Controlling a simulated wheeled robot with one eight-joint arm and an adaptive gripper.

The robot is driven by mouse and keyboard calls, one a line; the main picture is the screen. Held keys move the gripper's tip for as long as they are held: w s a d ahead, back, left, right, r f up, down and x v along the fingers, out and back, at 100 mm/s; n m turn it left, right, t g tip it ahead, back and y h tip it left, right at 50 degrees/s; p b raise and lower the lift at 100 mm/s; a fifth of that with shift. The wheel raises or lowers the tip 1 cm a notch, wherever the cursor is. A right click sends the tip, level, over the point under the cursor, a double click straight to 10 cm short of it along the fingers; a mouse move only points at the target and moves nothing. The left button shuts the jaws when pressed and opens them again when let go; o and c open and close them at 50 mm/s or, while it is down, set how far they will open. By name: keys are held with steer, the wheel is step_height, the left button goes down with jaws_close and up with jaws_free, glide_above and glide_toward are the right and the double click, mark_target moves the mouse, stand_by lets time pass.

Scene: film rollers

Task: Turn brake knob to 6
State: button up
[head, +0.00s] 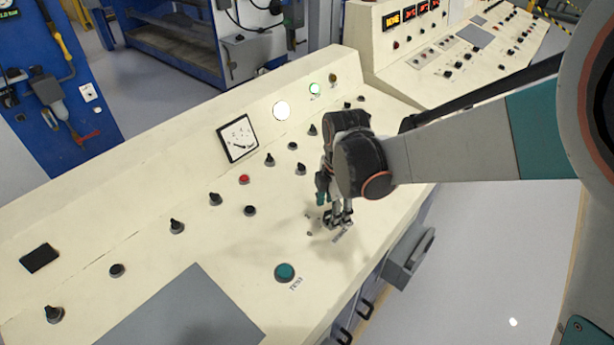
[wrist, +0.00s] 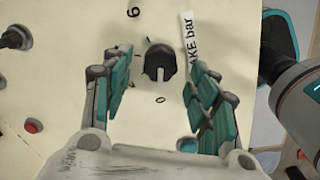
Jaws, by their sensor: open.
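The brake knob (wrist: 160,65) is black with a pale pointer line, in the upper middle of the wrist view. My gripper (wrist: 161,70) is open, with one teal-padded finger on each side of the knob and visible gaps between. In the head view my gripper (head: 338,219) points down at the cream console, and I cannot make out the knob there.
The cream console (head: 120,215) carries several black knobs, a red button (head: 244,179), a dial gauge (head: 238,138) and a teal button (head: 285,272) in front. In the wrist view another knob (wrist: 15,38) is at far left, and a red button (wrist: 32,126) is below it.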

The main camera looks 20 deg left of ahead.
steer(key=shift+w+f, duration=0.1)
steer(key=shift+f, duration=1.15)
steer(key=c, duration=1.1)
steer(key=shift+o, duration=0.2)
